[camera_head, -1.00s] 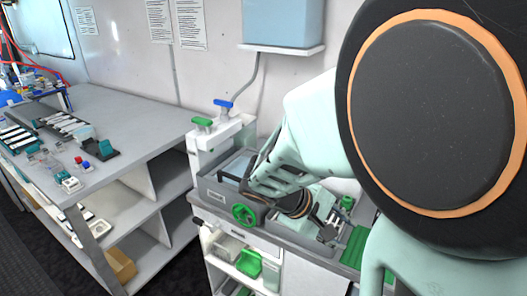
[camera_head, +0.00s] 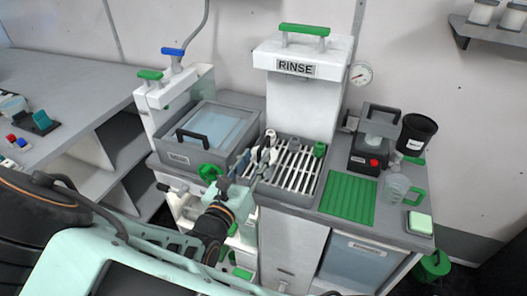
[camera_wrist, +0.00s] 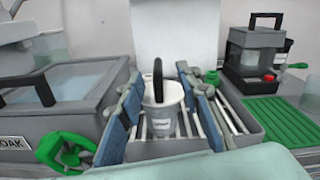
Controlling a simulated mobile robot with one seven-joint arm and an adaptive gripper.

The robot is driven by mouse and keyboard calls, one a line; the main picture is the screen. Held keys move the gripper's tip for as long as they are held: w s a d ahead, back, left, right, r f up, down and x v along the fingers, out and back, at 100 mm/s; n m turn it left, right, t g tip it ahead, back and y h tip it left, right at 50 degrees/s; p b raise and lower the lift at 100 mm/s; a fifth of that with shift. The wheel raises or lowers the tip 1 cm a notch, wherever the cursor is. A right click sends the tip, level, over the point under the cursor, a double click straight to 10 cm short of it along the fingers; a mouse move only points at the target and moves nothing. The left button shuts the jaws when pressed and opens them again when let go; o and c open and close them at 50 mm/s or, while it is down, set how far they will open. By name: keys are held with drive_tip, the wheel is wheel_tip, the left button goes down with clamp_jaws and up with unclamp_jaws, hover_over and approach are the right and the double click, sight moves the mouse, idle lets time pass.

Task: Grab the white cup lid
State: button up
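In the wrist view a white cup-like piece (camera_wrist: 168,116), with a dark upright loop at its top, stands between the two blue-grey fingers of my gripper (camera_wrist: 163,100). I cannot tell whether this piece is the lid itself or a cup with a lid. The fingers are apart, one on each side of it, and I see no clear grip. In the head view my gripper (camera_head: 264,150) is over the left part of the slatted rinse rack (camera_head: 292,172). The white piece is mostly hidden by the fingers there.
The lidded soak basin (camera_head: 215,128) and green wheel valve (camera_head: 210,172) are left of the gripper. The rinse unit (camera_head: 305,85) rises behind. A green ribbed mat (camera_head: 348,198), a grey machine (camera_head: 370,150), a black cup (camera_head: 417,135) and a clear mug (camera_head: 394,188) are right.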

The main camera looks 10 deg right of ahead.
sight(267, 139)
drive_tip(key=x, duration=0.3)
drive_tip(key=shift+f+x, duration=0.2)
drive_tip(key=shift+x, duration=1.2)
drive_tip(key=shift+f+x, duration=0.15)
drive_tip(key=shift+x, duration=1.2)
drive_tip(key=shift+a, duration=0.2)
clamp_jaws()
